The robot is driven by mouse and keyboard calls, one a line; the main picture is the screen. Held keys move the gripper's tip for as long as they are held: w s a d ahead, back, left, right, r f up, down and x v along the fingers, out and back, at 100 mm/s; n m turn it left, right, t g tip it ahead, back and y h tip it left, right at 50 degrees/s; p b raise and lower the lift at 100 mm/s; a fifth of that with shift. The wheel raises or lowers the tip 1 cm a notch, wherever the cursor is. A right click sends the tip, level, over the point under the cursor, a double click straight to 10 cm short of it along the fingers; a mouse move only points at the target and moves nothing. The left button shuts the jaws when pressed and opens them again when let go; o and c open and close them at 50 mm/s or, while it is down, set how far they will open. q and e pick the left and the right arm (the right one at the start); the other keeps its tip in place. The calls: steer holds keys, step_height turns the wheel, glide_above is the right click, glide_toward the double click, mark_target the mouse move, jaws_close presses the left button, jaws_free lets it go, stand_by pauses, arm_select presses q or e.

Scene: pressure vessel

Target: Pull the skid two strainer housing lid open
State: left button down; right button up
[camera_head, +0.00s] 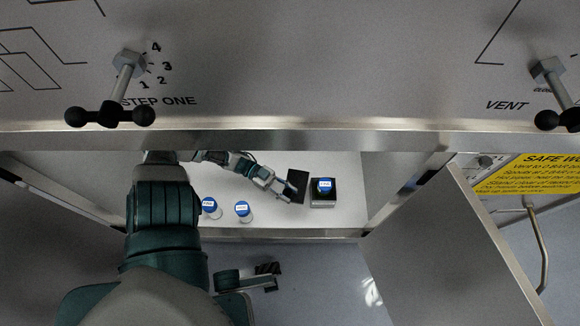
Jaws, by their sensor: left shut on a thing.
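The strainer housing appears to be the small black open box (323,203) on the white cabinet floor, with a blue-capped container (325,186) inside it. A dark flat panel (299,179), which looks like its lid, stands open at the box's left side. My left gripper (289,191) reaches in from the left and is shut on this panel, at its left side. The fingers partly hide the panel's lower part, and the exact grip is too small to see.
Two more blue-capped jars, one on the left (210,207) and one nearer the box (243,211), stand below my forearm. A metal cabinet edge (290,142) runs above the opening. An open door (445,255) stands at the right. Valve handles (110,114) stick out from the upper panel.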

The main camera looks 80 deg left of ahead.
arm_select(q)
steer(key=c, duration=0.8)
jaws_free()
steer(key=shift+s+a, duration=0.2)
steer(key=shift+a, duration=0.05)
steer(key=v, duration=1.1)
steer(key=shift+a, duration=0.15)
steer(key=shift+s+f, duration=0.1)
